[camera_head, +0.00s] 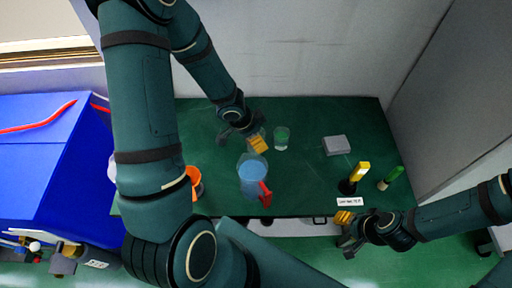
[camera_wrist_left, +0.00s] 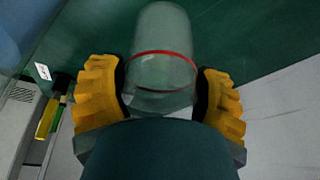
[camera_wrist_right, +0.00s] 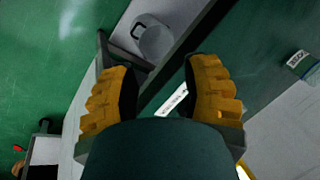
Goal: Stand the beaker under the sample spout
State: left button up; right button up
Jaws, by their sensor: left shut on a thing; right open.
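My left gripper (camera_head: 257,141) is shut on a clear glass vessel with a red band, which looks like the beaker (camera_wrist_left: 162,72). In the left wrist view it stands between the two yellow fingers; in the head view the gripper mostly hides it. A blue translucent jug (camera_head: 252,176) with a red handle stands nearer the front. My right gripper (camera_head: 350,220) is open and empty at the table's front edge. I cannot make out the sample spout for certain.
A grey box (camera_head: 336,145) is at the right of the green table (camera_head: 310,180). A yellow-topped black piece (camera_head: 357,176), a green-topped piece (camera_head: 390,178) and a white label (camera_head: 349,201) are near the front right. An orange container (camera_head: 194,182) is at the left.

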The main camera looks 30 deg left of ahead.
pick_arm(q)
jog(key=shift+f+b, duration=1.75)
jog(key=shift+f, duration=0.25)
jog(key=shift+r, duration=0.1)
jog(key=o, duration=0.7)
jog(key=shift+f, duration=0.2)
jog(key=shift+o, duration=1.4)
jog(key=shift+r, duration=0.2)
